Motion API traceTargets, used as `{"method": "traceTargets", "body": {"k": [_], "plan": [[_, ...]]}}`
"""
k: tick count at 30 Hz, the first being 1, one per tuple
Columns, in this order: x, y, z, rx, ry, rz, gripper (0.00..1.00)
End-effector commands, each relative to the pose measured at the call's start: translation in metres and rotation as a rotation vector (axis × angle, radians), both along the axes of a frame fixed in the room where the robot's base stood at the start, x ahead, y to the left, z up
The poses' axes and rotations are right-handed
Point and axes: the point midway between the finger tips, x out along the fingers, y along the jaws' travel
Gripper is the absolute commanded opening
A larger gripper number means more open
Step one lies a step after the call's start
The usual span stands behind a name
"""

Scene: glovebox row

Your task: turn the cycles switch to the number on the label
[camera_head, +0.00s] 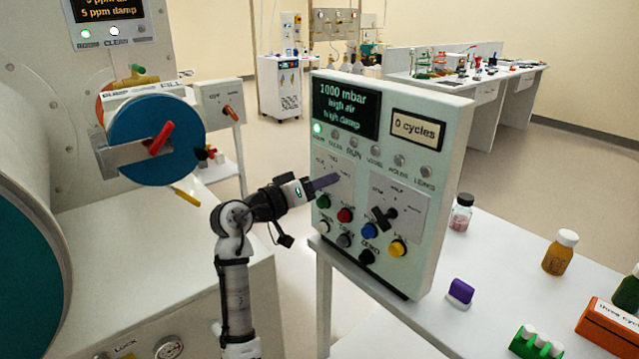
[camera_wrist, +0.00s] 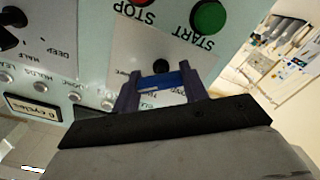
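The upright control panel (camera_head: 440,150) carries a label reading "cycles" (camera_head: 417,129); its digit looks like 0 or 6 in the head view and like 6 in the wrist view (camera_wrist: 33,108). My gripper (camera_head: 328,181) is at the panel's left switch plate (camera_head: 338,200), covering that switch in the head view. In the wrist view my gripper (camera_wrist: 160,84) has its fingers apart, with a small dark knob (camera_wrist: 161,66) just beyond them. A blue strip (camera_wrist: 161,81) spans between the fingers; whether it is part of the switch is unclear. Contact cannot be told.
A black-handled switch (camera_head: 385,215) is on the panel's right plate, with several coloured buttons below. An orange box (camera_head: 608,326) marked "three cycles", bottles and a purple block (camera_head: 460,292) stand on the right table. A chamber with a round blue door (camera_head: 155,140) is at left.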

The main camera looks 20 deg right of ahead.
Motion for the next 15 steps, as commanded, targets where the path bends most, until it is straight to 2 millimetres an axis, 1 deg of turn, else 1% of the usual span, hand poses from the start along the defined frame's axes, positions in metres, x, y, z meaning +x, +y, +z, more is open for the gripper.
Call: {"method": "traceTargets", "body": {"k": [1,4,5,11,15], "plan": [[0.0000,0.0002,0.0001,0.000,0.000,0.000,0.35],[0.0000,0.0002,0.0001,0.000,0.000,0.000,0.22],[0.0000,0.0002,0.0001,0.000,0.000,0.000,0.21],[-0.0001,0.0003,0.0009,-0.006,0.017,0.000,0.21],[0.0000,0.0002,0.0017,-0.024,0.065,0.000,0.21]]}}
